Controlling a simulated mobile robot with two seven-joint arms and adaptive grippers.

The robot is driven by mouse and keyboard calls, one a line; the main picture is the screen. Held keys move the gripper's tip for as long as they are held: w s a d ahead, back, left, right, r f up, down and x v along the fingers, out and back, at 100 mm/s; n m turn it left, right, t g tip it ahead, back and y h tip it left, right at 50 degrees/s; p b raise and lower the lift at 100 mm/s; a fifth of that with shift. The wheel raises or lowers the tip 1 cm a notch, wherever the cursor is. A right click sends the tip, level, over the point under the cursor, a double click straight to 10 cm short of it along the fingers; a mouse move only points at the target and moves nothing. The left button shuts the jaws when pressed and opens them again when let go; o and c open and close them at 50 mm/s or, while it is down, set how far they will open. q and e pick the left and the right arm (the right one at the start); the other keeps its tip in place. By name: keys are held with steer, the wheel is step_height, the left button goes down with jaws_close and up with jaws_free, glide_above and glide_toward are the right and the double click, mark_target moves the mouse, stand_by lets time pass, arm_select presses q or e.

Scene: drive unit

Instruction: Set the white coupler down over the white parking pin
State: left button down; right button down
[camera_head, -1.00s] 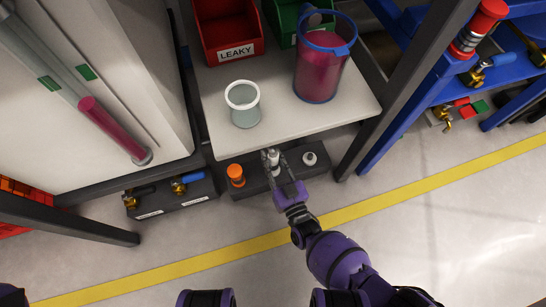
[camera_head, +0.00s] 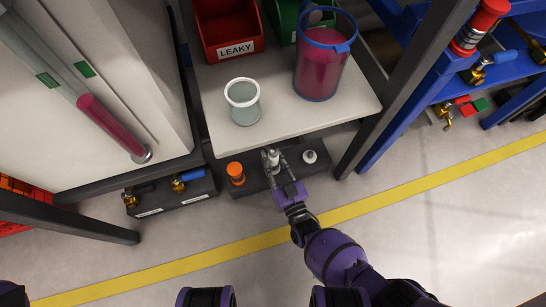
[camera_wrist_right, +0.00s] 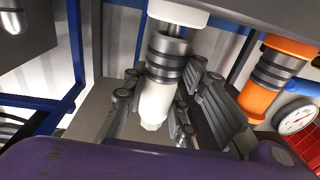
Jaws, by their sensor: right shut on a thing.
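The white coupler (camera_wrist_right: 157,98) has a white body and a ringed metal end. It is between the fingers of my right gripper (camera_head: 272,157), which is shut on it. In the wrist view its metal end lies against or very close to a white disc (camera_wrist_right: 180,12), the base of the white parking pin. In the head view the coupler (camera_head: 274,155) looks upright over the middle of the dark block (camera_head: 253,185). My left gripper is not in view.
An orange coupler (camera_head: 236,170) stands left on the block; a pale bare pin (camera_head: 310,157) stands right. The shelf edge (camera_head: 290,132) is just behind my gripper, with a clear cup (camera_head: 243,108) and a pink-filled jug (camera_head: 319,72) above. The front floor is open.

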steer(key=shift+w+f, duration=0.1)
steer(key=shift+f, duration=0.25)
stand_by(0.7)
stand_by(0.5)
steer(key=c, duration=1.4)
jaws_free()
steer(key=shift+o, duration=0.2)
